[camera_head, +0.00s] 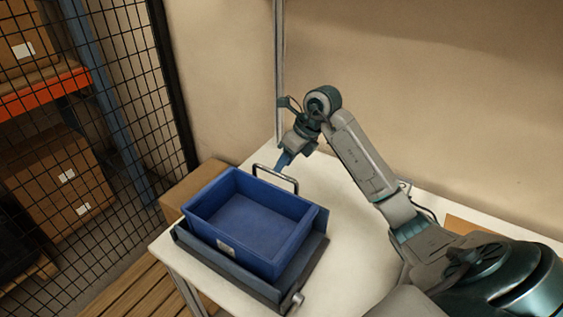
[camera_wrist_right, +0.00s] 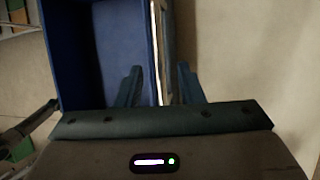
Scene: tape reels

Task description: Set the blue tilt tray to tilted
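The blue tilt tray (camera_head: 245,240) is an empty open box seated in a darker blue base on the table. It looks roughly level, though a slight slope is hard to judge. A metal bar handle (camera_head: 276,176) stands up at its back edge. My right gripper (camera_head: 284,163) points down at this handle. In the right wrist view, the right gripper (camera_wrist_right: 159,76) has its two fingers apart. The pale handle bar (camera_wrist_right: 157,45) shows between them, beside the blue tray (camera_wrist_right: 62,50); contact cannot be told. My left gripper is not in view.
The white table (camera_head: 350,240) is clear right of the tray. A metal knob (camera_head: 295,300) sits at the base's front right corner. A cardboard box (camera_head: 195,190) stands behind left. A metal post (camera_head: 279,70) and wall rise behind; a mesh fence (camera_head: 125,100) is at left.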

